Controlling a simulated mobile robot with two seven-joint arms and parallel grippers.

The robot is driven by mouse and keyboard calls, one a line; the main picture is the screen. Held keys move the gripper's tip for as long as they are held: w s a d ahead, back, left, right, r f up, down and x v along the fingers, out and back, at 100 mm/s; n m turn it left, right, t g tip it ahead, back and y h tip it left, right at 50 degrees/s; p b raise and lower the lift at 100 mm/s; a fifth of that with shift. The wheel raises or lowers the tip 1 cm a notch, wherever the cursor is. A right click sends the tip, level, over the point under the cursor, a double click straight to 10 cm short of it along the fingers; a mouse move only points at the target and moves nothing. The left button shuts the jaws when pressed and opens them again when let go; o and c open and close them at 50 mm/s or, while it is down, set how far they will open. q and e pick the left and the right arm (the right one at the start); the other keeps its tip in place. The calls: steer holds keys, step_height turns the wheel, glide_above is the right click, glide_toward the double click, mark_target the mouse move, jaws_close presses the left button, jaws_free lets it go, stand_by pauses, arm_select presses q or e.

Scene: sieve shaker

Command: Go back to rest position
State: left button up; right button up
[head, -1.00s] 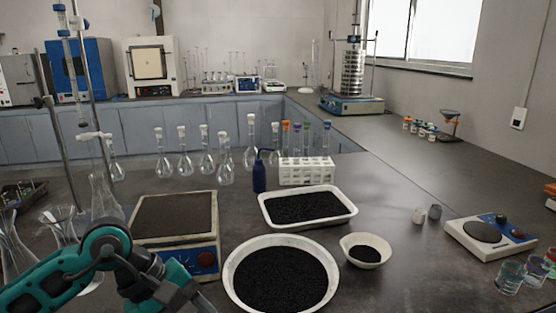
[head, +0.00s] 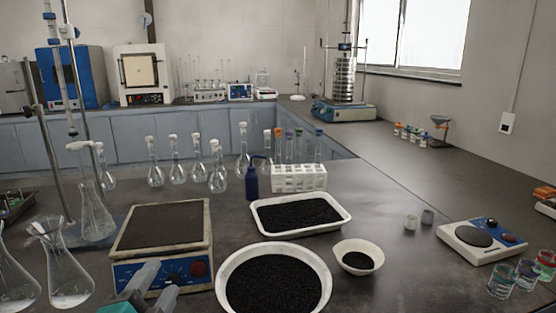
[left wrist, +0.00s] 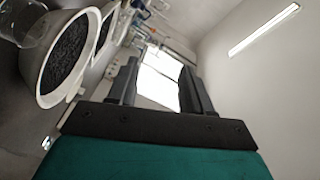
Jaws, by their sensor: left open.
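My left gripper (head: 154,287) shows at the bottom edge of the head view, in front of the hotplate-like device (head: 162,248) with a dark top. Its two grey fingers stand apart with nothing between them. In the left wrist view the gripper (left wrist: 157,88) is open and empty, with the bright window behind the gap. The large white bowl of black grains (head: 273,280) lies to its right; it also shows at the upper left of the left wrist view (left wrist: 45,80). My right gripper is in neither view.
A white tray of black grains (head: 345,212), a small bowl (head: 375,247) and a test tube rack (head: 300,178) stand mid-bench. Glass flasks (head: 62,282) stand at the left. The sieve shaker (head: 344,110) is at the back. The right bench has clear room.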

arm_select(q)
steer(key=s+a+f+n+g, duration=0.1)
steer(key=s+f+n+g, duration=0.1)
steer(key=f, duration=0.2)
steer(key=s+a+f+n+g+y, duration=0.1)
steer(key=s+f+n+g, duration=0.1)
steer(key=s+f+n, duration=0.1)
steer(key=s+a+f+n+g, duration=0.1)
steer(key=s+f+n+g, duration=0.1)
steer(key=f, duration=0.3)
steer(key=shift+s+n+g+y, duration=0.3)
steer(key=shift+s+g+y, duration=0.1)
steer(key=shift+s+g, duration=0.2)
steer(key=s+d+f+n+g+h, duration=0.15)
steer(key=s+f+n+g, duration=0.45)
steer(key=s, duration=0.6)
steer(key=w+d+f+m+t+h, duration=0.1)
steer(key=w+d+f+m+t, duration=0.1)
steer(key=w+f+t, duration=0.4)
step_height(320, 180, down, 4)
steer(key=shift+w+d+r+h, duration=0.15)
steer(key=shift+w+d+h, duration=0.2)
steer(key=shift+w, duration=0.2)
